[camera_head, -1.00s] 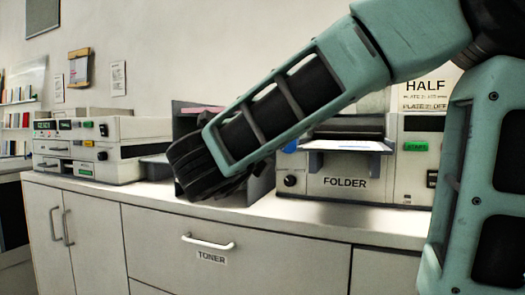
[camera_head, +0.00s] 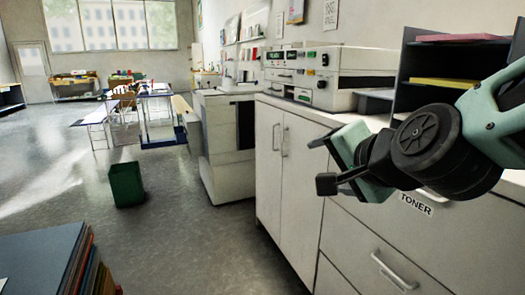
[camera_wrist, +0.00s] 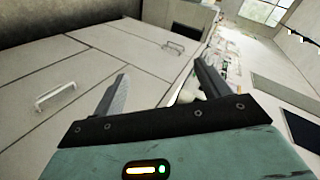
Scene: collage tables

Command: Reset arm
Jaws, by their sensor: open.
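My arm reaches in from the right edge in the head view, in front of the counter's drawer front. My gripper (camera_head: 328,166) is at the end of the arm, beside the cabinet doors and pointing left. In the wrist view my gripper (camera_wrist: 160,88) shows two fingers spread apart with nothing between them. Behind the fingers are the white cabinet fronts (camera_wrist: 85,65). My gripper is open and empty.
The white cabinet (camera_head: 300,180) with the TONER drawer is close to my arm. A machine (camera_head: 330,75) and a dark shelf unit (camera_head: 450,60) stand on top. A green bin (camera_head: 127,184) stands on the floor. Stacked boards (camera_head: 45,262) are at lower left. Open floor (camera_head: 190,245) lies between.

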